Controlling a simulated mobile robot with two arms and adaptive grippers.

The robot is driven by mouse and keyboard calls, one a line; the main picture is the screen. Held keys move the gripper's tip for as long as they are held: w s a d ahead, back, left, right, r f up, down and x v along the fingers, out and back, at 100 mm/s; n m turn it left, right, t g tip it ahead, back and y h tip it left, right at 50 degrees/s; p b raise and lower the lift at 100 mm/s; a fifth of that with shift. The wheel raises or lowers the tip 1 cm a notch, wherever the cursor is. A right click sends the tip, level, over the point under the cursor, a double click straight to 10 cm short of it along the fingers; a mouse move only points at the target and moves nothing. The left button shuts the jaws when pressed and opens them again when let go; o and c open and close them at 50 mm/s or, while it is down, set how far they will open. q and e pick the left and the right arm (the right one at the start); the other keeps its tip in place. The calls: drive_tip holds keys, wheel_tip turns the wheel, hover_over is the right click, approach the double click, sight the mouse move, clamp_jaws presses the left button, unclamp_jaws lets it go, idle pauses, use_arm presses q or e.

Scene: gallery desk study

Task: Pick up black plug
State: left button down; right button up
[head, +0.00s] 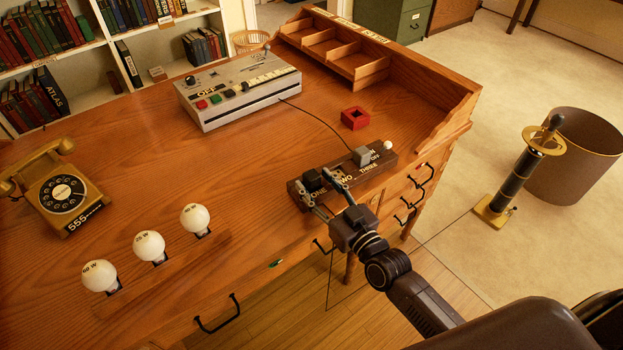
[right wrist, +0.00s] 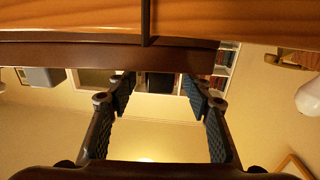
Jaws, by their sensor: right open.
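The black plug (head: 313,179) sits at the ONE end of a dark wooden socket strip (head: 345,180) near the desk's front right edge. My right gripper (head: 320,187) is open, with its fingers reaching over the strip, one on each side of the plug. I cannot tell whether they touch it. The right wrist view shows the spread fingers (right wrist: 160,92) under a dark brown bar; the plug cannot be made out clearly there. A grey plug (head: 362,156) with a cord sits at the THREE end of the strip. My left gripper is not in view.
A grey control box (head: 238,88) stands at the back of the desk, and a red square piece (head: 355,118) lies behind the strip. Several round bulbs (head: 150,247) and a rotary telephone (head: 62,190) are at left. The middle of the desk is clear.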

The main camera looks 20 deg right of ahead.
drive_tip(key=shift+x, duration=0.75)
drive_tip(key=shift+w, duration=0.3)
drive_tip(key=shift+a, duration=0.1)
drive_tip(key=c, duration=1.2)
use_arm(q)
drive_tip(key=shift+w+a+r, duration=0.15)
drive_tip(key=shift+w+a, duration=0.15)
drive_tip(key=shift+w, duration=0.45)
use_arm(e)
clamp_jaws()
drive_tip(key=shift+w+r, duration=0.1)
